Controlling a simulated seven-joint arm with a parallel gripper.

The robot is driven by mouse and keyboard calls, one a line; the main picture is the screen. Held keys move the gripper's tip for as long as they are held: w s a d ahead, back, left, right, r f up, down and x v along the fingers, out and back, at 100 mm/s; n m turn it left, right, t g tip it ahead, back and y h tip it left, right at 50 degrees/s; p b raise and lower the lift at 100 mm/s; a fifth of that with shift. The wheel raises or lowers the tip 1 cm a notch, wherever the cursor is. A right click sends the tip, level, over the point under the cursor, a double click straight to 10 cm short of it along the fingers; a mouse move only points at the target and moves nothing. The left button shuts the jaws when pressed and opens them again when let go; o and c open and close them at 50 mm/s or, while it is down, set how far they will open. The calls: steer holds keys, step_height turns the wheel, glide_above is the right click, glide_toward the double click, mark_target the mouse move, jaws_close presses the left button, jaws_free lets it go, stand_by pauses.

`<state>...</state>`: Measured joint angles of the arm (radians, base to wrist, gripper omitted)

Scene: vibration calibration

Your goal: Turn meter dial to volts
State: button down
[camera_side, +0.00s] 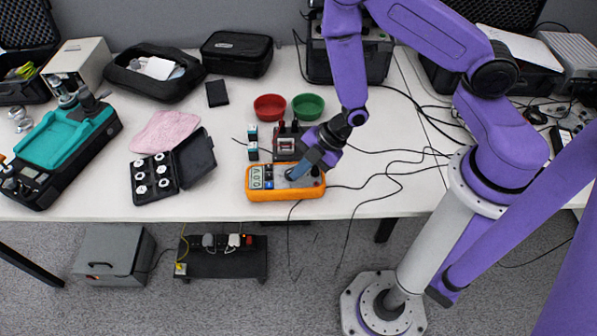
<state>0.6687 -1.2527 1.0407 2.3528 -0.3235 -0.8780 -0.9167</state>
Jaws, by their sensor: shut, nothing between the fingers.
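The orange multimeter (260,195) lies near the front edge of the white table, below the middle of the picture. Its small display (256,177) is at its left end. My gripper (291,176) is shut, with nothing in it, and reaches down over the middle of the meter, at about the dial's place. The dial is mostly hidden by the fingers, and its setting is too small to read. I cannot tell whether the fingertips touch it.
Behind the meter stand a small device (286,143), a red bowl (270,107) and a green bowl (308,106). An open black case (195,158) with white round parts lies to the left. Thin black cables (390,162) run across the table to the right.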

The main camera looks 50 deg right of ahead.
steer(key=s+d+r+m+g+h, duration=0.2)
steer(key=s+d+r+m+h, duration=0.1)
steer(key=s+r, duration=0.6)
steer(key=s+d+r+m+g+h, duration=0.1)
steer(key=s+d+r+m, duration=0.4)
steer(key=s+r, duration=0.5)
step_height(320, 180, up, 6)
steer(key=shift+d+r+g+h, duration=0.15)
steer(key=shift+d+g+h, duration=0.25)
steer(key=shift+h, duration=0.5)
steer(key=shift+a, duration=0.1)
stand_by(0.8)
